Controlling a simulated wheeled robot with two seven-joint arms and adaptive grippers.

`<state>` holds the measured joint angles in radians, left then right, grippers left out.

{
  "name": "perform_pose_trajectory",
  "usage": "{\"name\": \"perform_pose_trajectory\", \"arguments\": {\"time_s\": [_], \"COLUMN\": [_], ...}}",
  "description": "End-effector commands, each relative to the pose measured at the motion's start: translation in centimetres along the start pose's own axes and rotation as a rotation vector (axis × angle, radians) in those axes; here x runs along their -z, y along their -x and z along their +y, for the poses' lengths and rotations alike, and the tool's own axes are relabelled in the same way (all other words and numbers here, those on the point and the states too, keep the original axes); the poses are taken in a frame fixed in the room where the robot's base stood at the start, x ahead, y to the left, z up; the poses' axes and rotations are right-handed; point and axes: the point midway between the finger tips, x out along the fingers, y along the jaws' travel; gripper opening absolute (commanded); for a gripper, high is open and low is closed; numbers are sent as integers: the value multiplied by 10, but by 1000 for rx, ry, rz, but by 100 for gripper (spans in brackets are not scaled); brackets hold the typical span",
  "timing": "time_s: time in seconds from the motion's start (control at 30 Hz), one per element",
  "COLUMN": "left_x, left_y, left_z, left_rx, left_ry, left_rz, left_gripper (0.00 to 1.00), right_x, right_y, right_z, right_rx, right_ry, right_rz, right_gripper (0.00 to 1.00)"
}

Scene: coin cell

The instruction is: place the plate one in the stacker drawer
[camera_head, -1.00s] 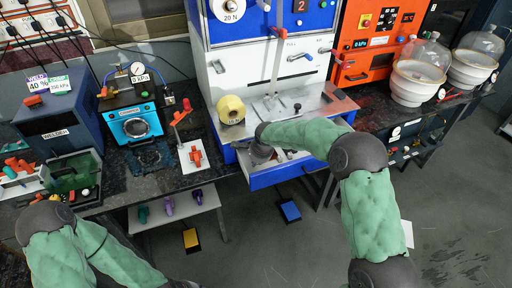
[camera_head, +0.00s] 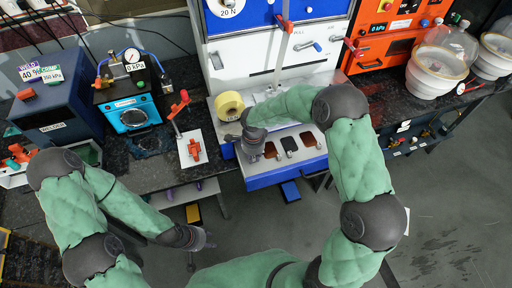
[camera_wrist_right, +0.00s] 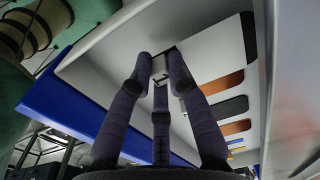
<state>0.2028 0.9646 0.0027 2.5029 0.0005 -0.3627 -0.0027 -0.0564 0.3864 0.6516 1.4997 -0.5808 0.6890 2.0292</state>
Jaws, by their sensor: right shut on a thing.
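The blue-fronted stacker drawer (camera_head: 288,172) is open below the white and blue machine, and its pale top holds dark and orange-brown plates or recesses. My right gripper (camera_head: 254,158) is at the left part of the drawer, fingers pointing down. In the right wrist view, its fingers (camera_wrist_right: 160,62) are closed together around a small pale piece with a dark mark (camera_wrist_right: 160,72), apparently plate one, mostly hidden by the fingers. Whether it touches the drawer floor I cannot tell. My left gripper (camera_head: 205,241) is low at the left, away from the drawer; its fingers are too small to read.
A white board with a red lever (camera_head: 192,148) is left of the drawer. Glass-domed white vessels (camera_head: 437,70) stand at the right.

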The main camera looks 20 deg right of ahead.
Motion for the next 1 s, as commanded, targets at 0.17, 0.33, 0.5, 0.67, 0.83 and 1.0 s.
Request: {"name": "perform_pose_trajectory", "arguments": {"time_s": [0.17, 0.33, 0.5, 0.67, 0.83, 1.0], "left_x": [0, 0, 0, 1, 1, 1], "left_y": [0, -2, -7, -11, -15, -14], "left_z": [0, -1, -2, -4, -5, -5], "left_rx": [0, 0, 0, 0, 0, 0], "left_ry": [0, 0, 0, 0, 0, 0], "left_rz": [0, 1, 1, 1, 0, 0], "left_gripper": [40, 40, 40, 40, 40, 40], "right_x": [0, 0, 0, 0, 0, 0], "right_y": [0, -1, -5, -8, -12, -11], "right_z": [-1, -1, -1, -1, -1, -1], "right_rx": [4, 5, 5, 5, 5, 5], "right_ry": [-1, -1, -1, -1, -1, -1], "right_rz": [0, 0, 0, 0, 0, 0], "right_gripper": [0, 0, 0, 0, 0, 27]}}
